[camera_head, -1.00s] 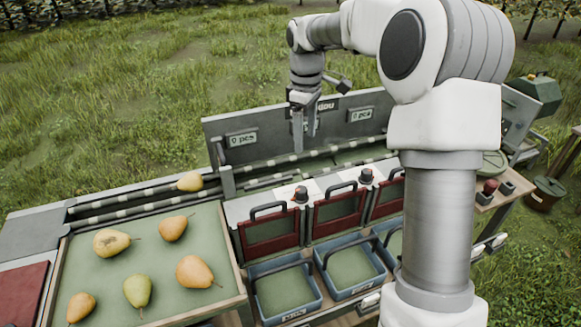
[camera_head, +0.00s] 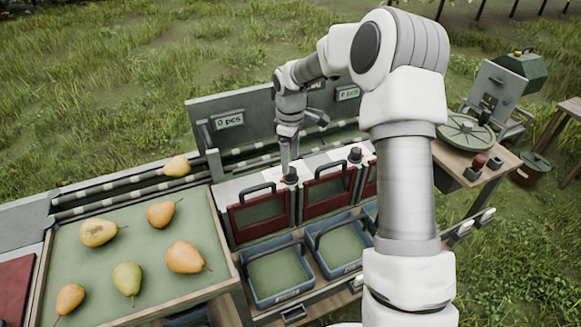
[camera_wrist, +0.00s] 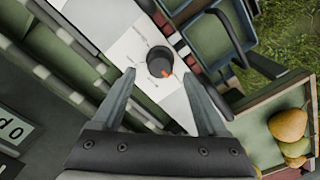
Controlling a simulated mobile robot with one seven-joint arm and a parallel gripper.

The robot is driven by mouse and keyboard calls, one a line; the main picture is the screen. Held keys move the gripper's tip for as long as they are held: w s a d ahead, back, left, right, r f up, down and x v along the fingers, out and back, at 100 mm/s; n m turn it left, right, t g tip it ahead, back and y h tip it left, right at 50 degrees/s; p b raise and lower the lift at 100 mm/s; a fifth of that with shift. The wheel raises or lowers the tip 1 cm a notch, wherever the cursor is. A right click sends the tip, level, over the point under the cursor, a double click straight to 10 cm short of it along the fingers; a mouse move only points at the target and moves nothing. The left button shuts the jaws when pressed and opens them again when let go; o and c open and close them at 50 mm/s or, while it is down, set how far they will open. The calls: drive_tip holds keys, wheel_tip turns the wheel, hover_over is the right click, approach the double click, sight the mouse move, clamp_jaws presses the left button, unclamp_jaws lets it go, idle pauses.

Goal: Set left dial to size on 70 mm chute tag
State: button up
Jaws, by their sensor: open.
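The left dial (camera_head: 290,175) is a black knob on a white panel behind the first red gate. In the wrist view the dial (camera_wrist: 160,60) has an orange pointer mark and sits on the white panel with small markings too small to read. My gripper (camera_head: 287,166) is above and close to the dial in the head view. In the wrist view my gripper (camera_wrist: 158,88) is open, with its two fingers apart and the dial just beyond and between the tips. A second dial (camera_head: 355,155) stands to the right. No tag reading 70 mm is legible.
Several pears lie on the green tray (camera_head: 150,283) at left. A grey back wall with "0 pcs" displays (camera_head: 229,121) rises behind the rollers.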

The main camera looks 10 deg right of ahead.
sight(291, 170)
drive_tip(key=shift+f, duration=1.7)
clamp_jaws()
